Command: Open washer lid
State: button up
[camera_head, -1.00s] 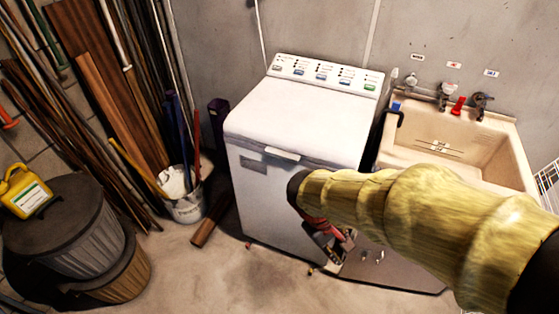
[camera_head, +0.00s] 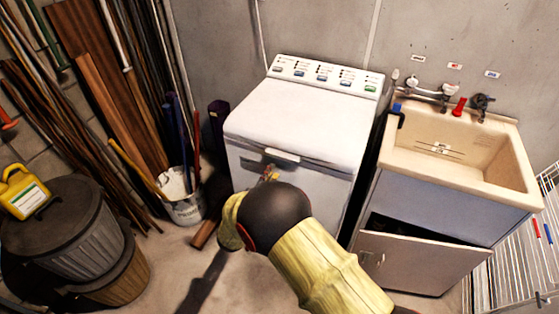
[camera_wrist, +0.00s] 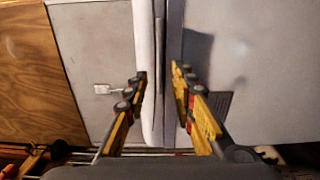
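The white washer (camera_head: 290,190) stands against the back wall. Its lid (camera_head: 295,118) is down, with a pale handle tab (camera_head: 282,154) at the middle of the front edge. My gripper (camera_head: 270,172) is at the washer's front, just below and slightly left of the tab. My arm's dark joint hides part of the gripper and the lower front. In the wrist view my gripper (camera_wrist: 162,88) has its two yellow fingers apart, with a pale strip and a dark gap between them. I cannot tell whether the fingers touch anything.
A sink (camera_head: 460,155) stands to the right over a cabinet with its door (camera_head: 420,262) ajar. A bucket (camera_head: 185,207) and leaning boards (camera_head: 110,90) are at left. Lidded bins (camera_head: 65,230) stand at front left. A drying rack (camera_head: 520,255) is at far right.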

jog(key=shift+m, duration=0.3)
jog(key=shift+b+x, duration=1.05)
jog(key=shift+x, duration=2.9)
jog(key=shift+d, duration=0.1)
jog(key=shift+c, duration=1)
jog(key=c, duration=0.4)
grip_shut()
